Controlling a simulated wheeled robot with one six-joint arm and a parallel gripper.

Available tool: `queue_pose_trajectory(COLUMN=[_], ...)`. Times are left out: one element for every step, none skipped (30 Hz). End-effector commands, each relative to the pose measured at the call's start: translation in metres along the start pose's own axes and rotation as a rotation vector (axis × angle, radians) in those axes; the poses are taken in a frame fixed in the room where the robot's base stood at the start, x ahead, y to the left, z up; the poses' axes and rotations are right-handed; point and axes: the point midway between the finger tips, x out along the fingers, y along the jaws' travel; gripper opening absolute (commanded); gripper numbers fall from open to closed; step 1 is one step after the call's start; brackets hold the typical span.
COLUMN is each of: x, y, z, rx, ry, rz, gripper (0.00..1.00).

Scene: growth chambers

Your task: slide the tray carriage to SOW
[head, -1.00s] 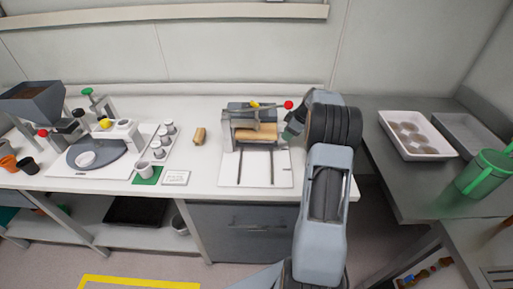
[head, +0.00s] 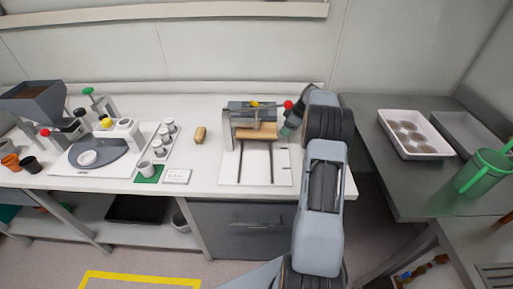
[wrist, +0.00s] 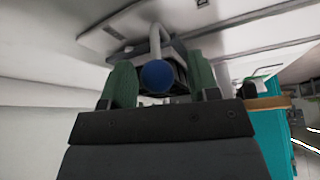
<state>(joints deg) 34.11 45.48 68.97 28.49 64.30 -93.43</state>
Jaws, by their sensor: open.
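The device with the tray carriage stands on a white base plate (head: 229,172) with two dark rails running toward the front edge. A tan wooden piece (head: 257,131), apparently part of the carriage, sits under the grey frame at the rear of the rails. My gripper (head: 290,123) is at the right side of this frame, just below a red knob (head: 288,104). In the wrist view my green fingers (wrist: 160,86) are open, one on each side of a blue ball knob (wrist: 157,74) on a pale bent stem. Contact with it cannot be told. No SOW mark is readable.
At right, a side bench bears a white tray (head: 435,153) and a green can (head: 484,172). The counter between block and base plate is clear.

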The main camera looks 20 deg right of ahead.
Motion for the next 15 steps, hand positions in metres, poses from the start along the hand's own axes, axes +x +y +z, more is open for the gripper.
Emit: queue_pose_trajectory(x=[0.0,0.0,-0.001,-0.001,-0.002,-0.003,-0.005,-0.006,-0.009,-0.011,-0.013,-0.017,-0.02,-0.023,-0.026], y=[0.0,0.0,0.0,0.0,0.0,0.0,0.0,0.0,0.0,0.0,0.0,0.0,0.0,0.0,0.0], z=[0.0,0.0,0.0,-0.001,-0.001,-0.002,-0.002,-0.003,-0.004,-0.005,-0.006,-0.008,-0.009,-0.011,-0.013], rx=[0.0,0.0,0.0,0.0,0.0,0.0,0.0,0.0,0.0,0.0,-0.001,-0.001,-0.001,-0.001,-0.001], ry=[0.0,0.0,0.0,0.0,0.0,0.0,0.0,0.0,0.0,0.0,0.0,0.0,0.0,0.0,0.0], rz=[0.0,0.0,0.0,0.0,0.0,0.0,0.001,0.001,0.001,0.001,0.001,0.0,0.0,0.0,0.001], gripper=[0.55,0.55,0.55,0.55,0.55,0.55,0.55,0.55,0.55,0.55,0.55,0.55,0.55,0.55,0.55])
